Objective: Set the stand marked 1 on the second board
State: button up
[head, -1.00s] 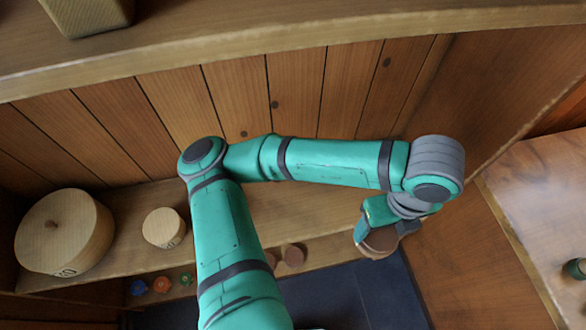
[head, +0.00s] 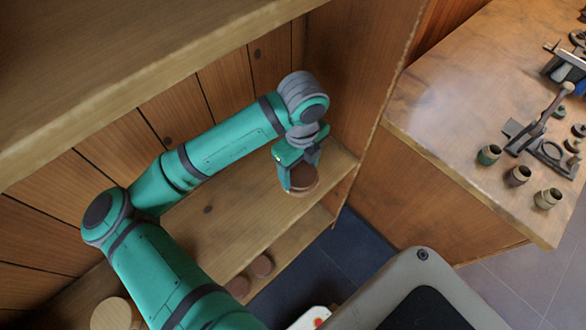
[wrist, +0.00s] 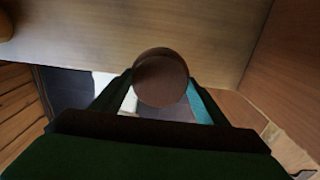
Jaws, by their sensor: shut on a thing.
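My gripper (head: 299,158) is shut on a round, dark brown turned piece (head: 303,180). In the wrist view the piece (wrist: 161,80) shows its round end between the two fingers (wrist: 160,92). No number can be read on it, so I cannot tell whether it is the stand marked 1. In the head view my gripper is near the right end of a middle wooden board (head: 235,205). Whether the piece touches that board is not clear. A lower board (head: 293,240) shows beneath it, and a large upper board (head: 130,75) is above my arm.
Two brown round pieces (head: 262,266) (head: 238,287) sit on the lower board. A pale round piece (head: 112,314) is at lower left, partly behind my arm. The shelf's side wall (head: 362,70) stands close right of my gripper. A workbench (head: 440,90) with small spools (head: 517,175) is farther right.

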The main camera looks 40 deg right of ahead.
jog(key=w+f, duration=0.1)
jog(key=f, duration=0.1)
jog(key=w+d+f, duration=0.1)
jog(key=w+f, duration=0.1)
jog(key=w+d+f, duration=0.1)
jog(key=f, duration=0.1)
jog(key=shift+w, duration=0.25)
jog(key=shift+f, duration=1.5)
jog(key=shift+f, duration=0.1)
jog(key=o, duration=1.2)
notch_tip(320, 180, up, 12)
jog(key=shift+r, duration=0.1)
